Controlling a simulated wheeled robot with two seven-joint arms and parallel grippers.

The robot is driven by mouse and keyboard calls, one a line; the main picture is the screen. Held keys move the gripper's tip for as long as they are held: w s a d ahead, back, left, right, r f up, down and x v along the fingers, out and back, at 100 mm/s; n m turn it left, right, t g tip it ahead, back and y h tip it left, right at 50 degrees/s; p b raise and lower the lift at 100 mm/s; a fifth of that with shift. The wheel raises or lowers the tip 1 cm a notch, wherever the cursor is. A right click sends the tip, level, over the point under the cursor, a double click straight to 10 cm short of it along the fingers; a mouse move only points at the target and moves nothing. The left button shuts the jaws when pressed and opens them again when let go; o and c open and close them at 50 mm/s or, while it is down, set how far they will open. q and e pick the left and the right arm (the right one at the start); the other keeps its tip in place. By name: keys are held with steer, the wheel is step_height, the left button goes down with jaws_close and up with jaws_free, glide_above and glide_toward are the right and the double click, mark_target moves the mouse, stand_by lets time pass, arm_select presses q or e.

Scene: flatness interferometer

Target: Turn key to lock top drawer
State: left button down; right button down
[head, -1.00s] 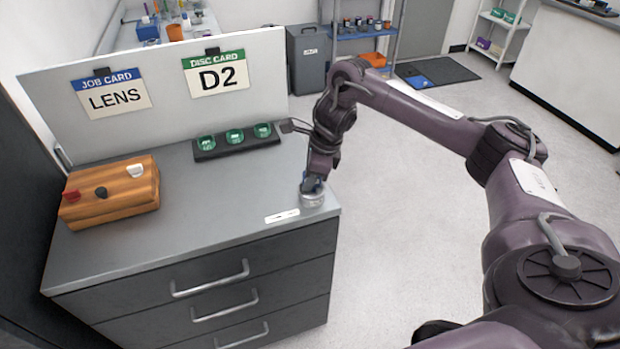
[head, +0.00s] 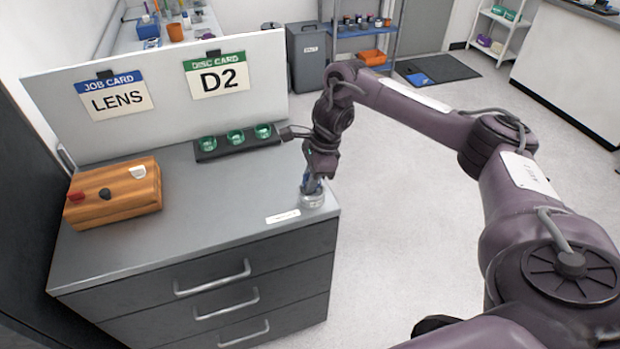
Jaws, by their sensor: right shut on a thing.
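A grey cabinet (head: 185,225) has a top drawer (head: 205,280) with a bar handle, and the drawer front sits flush. A round silver lock (head: 313,202) stands on the cabinet top at its front right corner. My right gripper (head: 312,188) points down right above this lock. It is shut on a small blue thing, probably the key, mostly hidden between the fingers. How far the key has turned cannot be made out. A wooden block (head: 120,210) at the left of the top carries red, black and white pieces. My left gripper is out of view.
A black tray with several green glass discs (head: 236,136) lies at the back of the top. A panel with cards (head: 160,120) stands behind it. A small white label (head: 283,216) lies beside the lock. The middle of the top is clear.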

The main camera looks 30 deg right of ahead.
steer(key=shift+r+n+g+p, duration=0.1)
steer(key=shift+n+g+p, duration=0.2)
steer(key=shift+n+p, duration=0.6)
steer(key=c, duration=1.8)
jaws_free()
steer(key=shift+n, duration=0.3)
steer(key=o, duration=0.5)
steer(key=shift+p+v, duration=0.85)
steer(key=shift+v, duration=2.95)
steer(key=shift+d, duration=0.15)
